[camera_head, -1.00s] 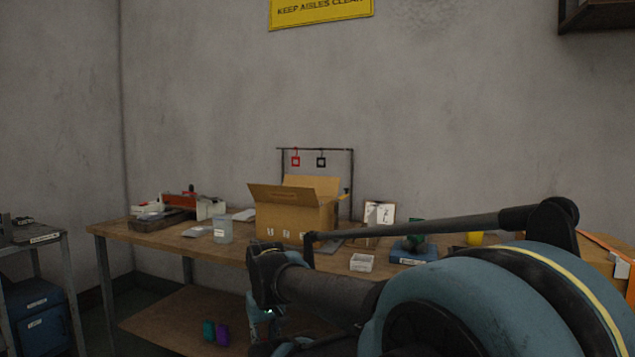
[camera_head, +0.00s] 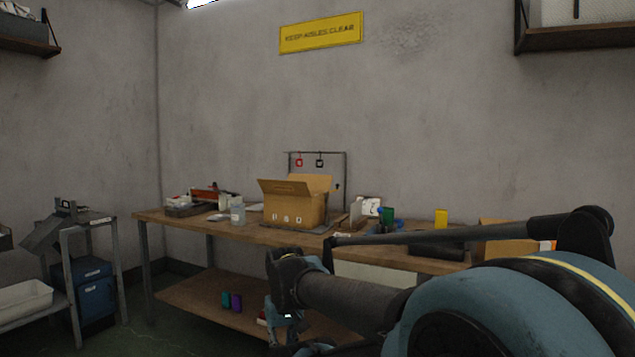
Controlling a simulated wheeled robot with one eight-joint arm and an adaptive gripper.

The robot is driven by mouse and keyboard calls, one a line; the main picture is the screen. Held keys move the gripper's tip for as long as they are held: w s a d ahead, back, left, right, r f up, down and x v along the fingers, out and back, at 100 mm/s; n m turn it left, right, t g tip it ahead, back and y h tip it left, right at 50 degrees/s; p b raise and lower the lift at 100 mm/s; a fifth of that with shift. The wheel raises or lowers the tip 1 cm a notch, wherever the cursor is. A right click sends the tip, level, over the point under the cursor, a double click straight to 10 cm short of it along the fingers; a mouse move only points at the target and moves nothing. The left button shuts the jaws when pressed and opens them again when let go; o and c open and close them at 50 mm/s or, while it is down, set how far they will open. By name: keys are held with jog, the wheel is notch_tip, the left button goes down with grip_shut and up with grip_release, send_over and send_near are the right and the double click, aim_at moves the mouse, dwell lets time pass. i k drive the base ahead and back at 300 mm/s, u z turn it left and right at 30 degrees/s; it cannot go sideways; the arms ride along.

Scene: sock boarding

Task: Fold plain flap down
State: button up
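The cardboard box (camera_head: 293,209) stands upright on the wooden workbench (camera_head: 180,221), with small white marks on its front. Its front flap (camera_head: 285,187) sticks outward toward me and its back flap (camera_head: 318,182) stands up, so the top is open. I cannot tell which flap is the plain one. My arm reaches in from the lower right. My gripper (camera_head: 285,318) hangs low in front of the bench, below the tabletop and apart from the box. Its fingers are too small and dark to read.
A dark rack (camera_head: 318,154) with red and black tags stands behind the box. A clear jar (camera_head: 238,214) is left of it; a green item (camera_head: 387,218) and a yellow block (camera_head: 441,218) are right. A grey cart (camera_head: 85,222) stands at far left. Floor between cart and bench is clear.

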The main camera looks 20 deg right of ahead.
aim_at(316, 183)
jog(key=k, duration=0.2)
jog(key=z, duration=0.95)
jog(key=i, duration=0.75)
jog(key=u, duration=0.05)
